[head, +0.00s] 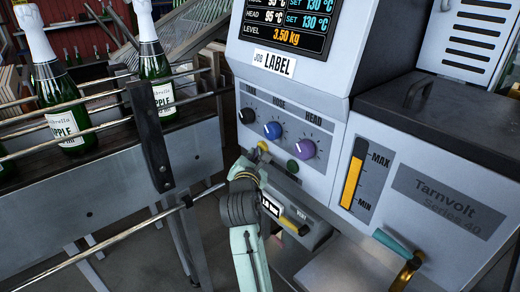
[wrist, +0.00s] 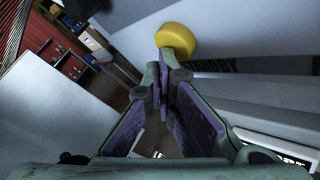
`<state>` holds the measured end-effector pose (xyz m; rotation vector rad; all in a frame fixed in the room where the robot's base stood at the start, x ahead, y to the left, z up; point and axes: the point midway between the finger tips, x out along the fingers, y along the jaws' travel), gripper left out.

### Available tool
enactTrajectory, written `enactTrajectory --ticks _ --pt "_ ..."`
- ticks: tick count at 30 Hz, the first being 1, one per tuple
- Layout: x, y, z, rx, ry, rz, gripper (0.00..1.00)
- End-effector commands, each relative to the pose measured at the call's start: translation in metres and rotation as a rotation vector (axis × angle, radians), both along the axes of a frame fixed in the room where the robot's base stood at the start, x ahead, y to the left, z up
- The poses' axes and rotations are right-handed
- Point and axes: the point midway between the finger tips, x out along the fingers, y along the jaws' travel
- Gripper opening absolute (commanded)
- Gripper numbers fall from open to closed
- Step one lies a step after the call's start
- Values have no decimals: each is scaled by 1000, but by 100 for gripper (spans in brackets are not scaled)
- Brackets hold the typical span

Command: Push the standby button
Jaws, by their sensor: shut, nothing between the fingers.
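The yellow round button (head: 262,146) is on the machine's front panel, below the knobs, and a green button (head: 292,166) is to its right. I cannot read which one is marked standby. In the wrist view the yellow button (wrist: 177,38) is large and right at the tips of my gripper (wrist: 168,68). My gripper is shut and empty, its fingers meeting just below the button. I cannot tell whether the tips touch it. In the head view my gripper (head: 247,163) is near the yellow button, partly hidden behind my wrist.
Above the buttons are a black knob (head: 248,115), a blue knob (head: 272,130) and a purple knob (head: 306,149), under a lit display (head: 288,20). A conveyor with metal rails and bottles (head: 60,100) stands at left. A teal-handled lever (head: 392,242) is at lower right.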

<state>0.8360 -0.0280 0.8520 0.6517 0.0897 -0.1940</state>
Motion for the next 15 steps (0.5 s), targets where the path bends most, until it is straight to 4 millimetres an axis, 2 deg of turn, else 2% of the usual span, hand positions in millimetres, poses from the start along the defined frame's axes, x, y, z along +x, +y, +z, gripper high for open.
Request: enactTrajectory --ticks 10,15 --pt "-2 3 0 0 1 -1 0" --pt "-9 13 0 0 2 1 0"
